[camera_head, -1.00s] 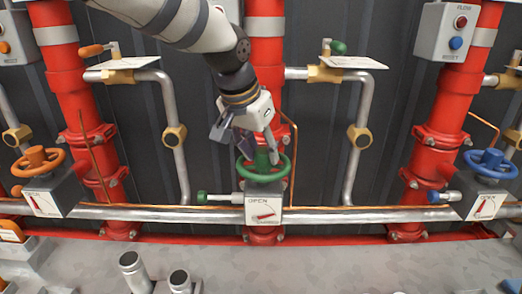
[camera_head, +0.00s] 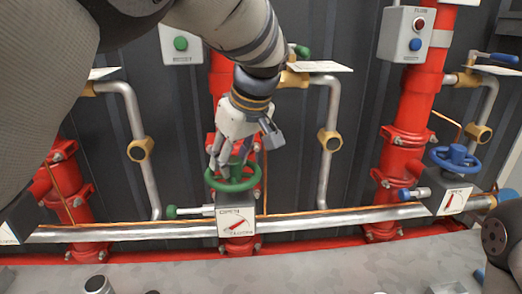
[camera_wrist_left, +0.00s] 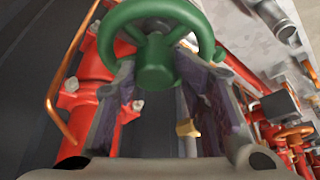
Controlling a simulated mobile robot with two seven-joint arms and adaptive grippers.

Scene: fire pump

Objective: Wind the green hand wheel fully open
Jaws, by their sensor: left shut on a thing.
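The green hand wheel (camera_head: 232,180) sits on top of a white indicator box (camera_head: 234,221) on the middle red pipe. The box has a red pointer and a plate reading OPEN at its upper edge. My left gripper (camera_head: 236,162) reaches down onto the wheel from above, its fingers at the hub and spokes. In the left wrist view the wheel (camera_wrist_left: 198,42) fills the top, and the fingers (camera_wrist_left: 155,85) stand on either side of its hub, closed on it. Part of the rim is hidden behind the gripper in the head view. My right gripper is not in view.
A blue hand wheel (camera_head: 454,158) with its own indicator box stands at the right. A small green-ended side handle (camera_head: 172,211) sticks out left of the middle box. Grey floor lies in front.

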